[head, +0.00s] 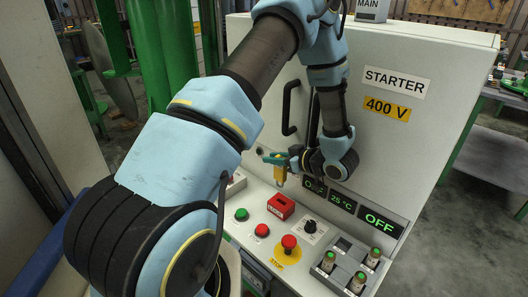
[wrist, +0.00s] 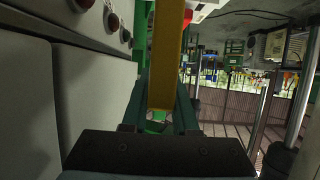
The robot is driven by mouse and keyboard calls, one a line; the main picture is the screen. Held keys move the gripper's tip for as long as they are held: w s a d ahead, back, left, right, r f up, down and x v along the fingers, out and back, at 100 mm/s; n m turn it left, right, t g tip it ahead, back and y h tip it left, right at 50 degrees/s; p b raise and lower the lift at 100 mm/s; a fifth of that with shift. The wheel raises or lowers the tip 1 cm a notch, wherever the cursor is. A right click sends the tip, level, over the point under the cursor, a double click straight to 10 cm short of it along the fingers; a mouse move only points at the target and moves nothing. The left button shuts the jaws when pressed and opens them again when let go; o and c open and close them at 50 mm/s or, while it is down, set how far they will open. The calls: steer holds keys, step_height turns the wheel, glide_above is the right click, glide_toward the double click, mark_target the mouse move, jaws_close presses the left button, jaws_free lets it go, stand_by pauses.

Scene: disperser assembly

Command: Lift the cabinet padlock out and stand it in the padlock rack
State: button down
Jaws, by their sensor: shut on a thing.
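The padlock (head: 280,175) shows in the head view as a small yellow body hanging below my gripper (head: 272,158), with the teal fingers shut on it. It is held above the control ledge, in front of the cabinet face, apart from the ledge. In the wrist view the yellow padlock (wrist: 167,60) stands between the two fingers of my gripper (wrist: 164,100). Its shackle cannot be made out. A small red box (head: 281,206) with a pale label and dark top sits on the ledge below the padlock; it may be the padlock rack.
The cabinet (head: 395,60) rises behind, with a dark door handle (head: 290,105). Around the red box are a green button (head: 241,214), a red button (head: 262,230), a rotary switch (head: 310,226) and an emergency stop (head: 289,243). Fuse holders (head: 345,265) stand at the right.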

mark_target(276, 172)
steer(key=shift+w+d+r+t, duration=0.15)
steer(key=shift+d+r+t, duration=0.25)
steer(key=shift+d, duration=0.3)
step_height(276, 172, down, 6)
steer(key=b, duration=0.4)
steer(key=shift+a+b, duration=0.3)
steer(key=shift+b, duration=0.1)
steer(key=shift+s+g+p, duration=0.25)
steer(key=shift+g+p, duration=0.05)
steer(key=shift+p, duration=0.25)
stand_by(1.2)
steer(key=shift+f+b, duration=1.35)
steer(key=shift+f, duration=0.95)
steer(key=c, duration=0.6)
jaws_free()
